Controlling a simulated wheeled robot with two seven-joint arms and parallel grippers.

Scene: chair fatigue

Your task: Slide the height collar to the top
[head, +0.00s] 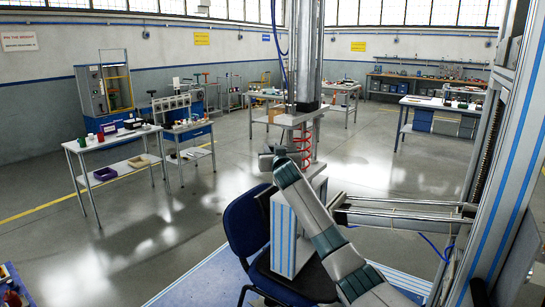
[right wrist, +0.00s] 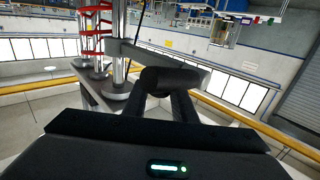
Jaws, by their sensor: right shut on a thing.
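My right gripper (head: 272,158) is at the test rig's vertical column (head: 305,55), just left of the red spring (head: 306,150). In the right wrist view the dark fingers (right wrist: 171,95) are closed on a dark, rounded piece (right wrist: 168,79). A grey bar (right wrist: 150,53) runs past that piece from the steel rods, where the red spring (right wrist: 95,32) also shows. I take the held piece to be part of the height collar; the collar's full outline is hidden by my gripper and arm. A grey plate (head: 299,118) sits above the spring. My left gripper is out of view.
A blue chair (head: 243,226) stands below my right arm on the rig's platform. Horizontal steel cylinders (head: 400,214) extend right of the column toward a tall striped frame (head: 510,160). Workbenches (head: 112,140) stand farther back. Open floor (head: 130,243) lies to the left.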

